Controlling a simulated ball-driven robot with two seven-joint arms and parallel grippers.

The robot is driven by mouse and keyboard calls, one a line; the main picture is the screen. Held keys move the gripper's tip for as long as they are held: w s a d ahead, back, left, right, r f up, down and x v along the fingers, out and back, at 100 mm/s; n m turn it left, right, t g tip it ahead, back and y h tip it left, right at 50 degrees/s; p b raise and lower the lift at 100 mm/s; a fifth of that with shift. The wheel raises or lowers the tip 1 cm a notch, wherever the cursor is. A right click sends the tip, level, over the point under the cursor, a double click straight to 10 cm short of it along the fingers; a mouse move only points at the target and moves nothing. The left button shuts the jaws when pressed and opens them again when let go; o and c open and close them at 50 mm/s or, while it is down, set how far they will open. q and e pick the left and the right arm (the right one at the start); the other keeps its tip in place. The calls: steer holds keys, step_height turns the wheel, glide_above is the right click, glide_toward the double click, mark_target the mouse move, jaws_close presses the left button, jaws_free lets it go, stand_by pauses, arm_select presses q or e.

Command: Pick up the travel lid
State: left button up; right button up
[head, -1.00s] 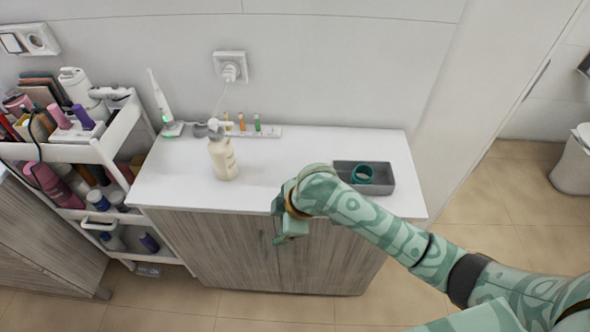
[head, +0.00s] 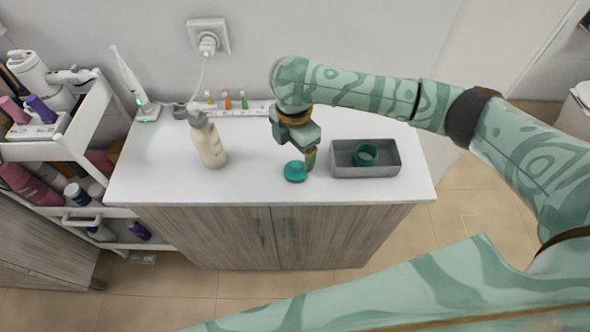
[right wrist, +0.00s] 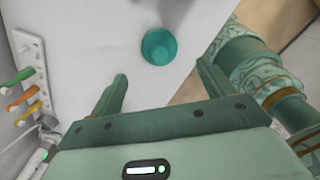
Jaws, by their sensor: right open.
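The travel lid, a small round teal piece (head: 295,171), lies on the white counter near its front edge. My right gripper (head: 307,163) is above the counter, pointing down just behind and right of the lid. In the right wrist view, the teal lid (right wrist: 159,46) lies ahead of the gap between the two open fingers (right wrist: 162,72), apart from both. Nothing is held. My left gripper is not in view.
A grey tray (head: 365,172) with a teal ring-shaped piece (head: 364,155) stands right of the lid. A cream pump bottle (head: 209,146) stands to the left. An electric toothbrush (head: 130,80) and a strip with small coloured items (head: 228,112) are at the back.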

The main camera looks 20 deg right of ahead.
mark_target(296, 164)
step_height(296, 164, down, 2)
steer(key=shift+f, duration=0.15)
steer(key=f+b, duration=0.1)
steer(key=f, duration=0.1)
steer(key=f+b, duration=0.1)
steer(key=f, duration=0.2)
steer(key=shift+w+d+b, duration=0.1)
steer(key=shift+d+b, duration=0.1)
steer(key=shift+b, duration=0.2)
steer(key=shift+r, duration=0.15)
steer(key=shift+c, duration=0.9)
steer(key=c, duration=0.8)
